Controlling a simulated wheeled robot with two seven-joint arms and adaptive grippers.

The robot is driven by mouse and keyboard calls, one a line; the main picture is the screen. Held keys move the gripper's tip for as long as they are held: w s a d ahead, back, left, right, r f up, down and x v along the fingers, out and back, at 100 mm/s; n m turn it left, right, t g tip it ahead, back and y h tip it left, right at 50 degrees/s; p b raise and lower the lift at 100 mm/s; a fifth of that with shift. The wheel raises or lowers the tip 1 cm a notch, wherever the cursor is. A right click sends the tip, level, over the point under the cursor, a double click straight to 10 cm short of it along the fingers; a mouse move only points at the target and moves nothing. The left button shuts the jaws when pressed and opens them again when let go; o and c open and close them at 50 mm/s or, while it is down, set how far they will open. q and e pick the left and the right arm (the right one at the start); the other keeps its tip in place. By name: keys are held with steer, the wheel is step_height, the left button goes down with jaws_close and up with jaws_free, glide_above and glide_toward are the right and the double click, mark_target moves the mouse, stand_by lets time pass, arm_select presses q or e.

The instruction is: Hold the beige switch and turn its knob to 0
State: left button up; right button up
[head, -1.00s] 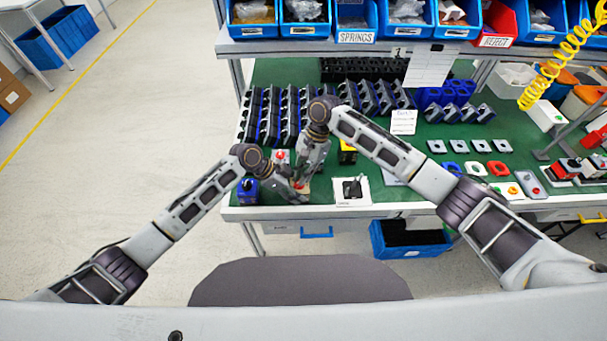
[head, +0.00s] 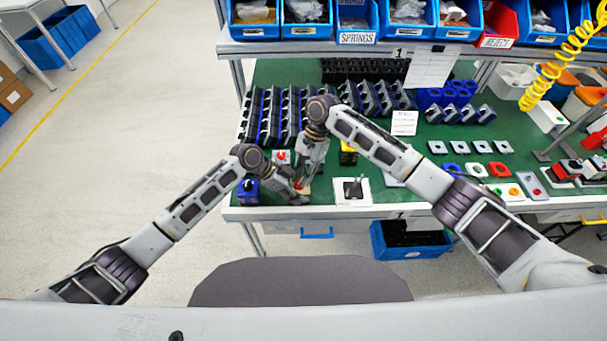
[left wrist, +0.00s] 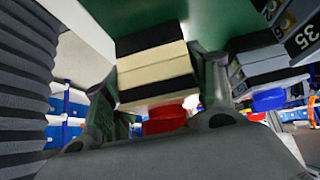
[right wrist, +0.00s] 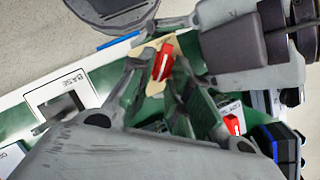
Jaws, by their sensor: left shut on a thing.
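The beige switch (left wrist: 155,72) is a beige block with dark layers, clamped between the fingers of my left gripper (left wrist: 157,85). Its red knob (left wrist: 165,120) also shows in the right wrist view (right wrist: 163,62), on the beige face (right wrist: 155,82). In the head view my left gripper (head: 300,190) is low over the table's front edge, and a bit of red (head: 300,184) shows there. My right gripper (right wrist: 160,75) is open, its fingertips on either side of the knob. I cannot tell whether they touch it. The knob's dial marks are not readable.
A white switch with a red knob (head: 281,157) and a blue box (head: 247,190) stand close by on the green table (head: 420,180). A white base fixture (head: 352,190) is to the right. Rows of dark switches (head: 283,115) stand behind.

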steer(key=shift+w+r, duration=0.1)
steer(key=shift+r, duration=0.05)
steer(key=v, duration=1.1)
steer(key=shift+r, duration=0.3)
steer(key=shift+w+d, duration=0.1)
steer(key=shift+d, duration=0.05)
steer(key=shift+c, duration=0.4)
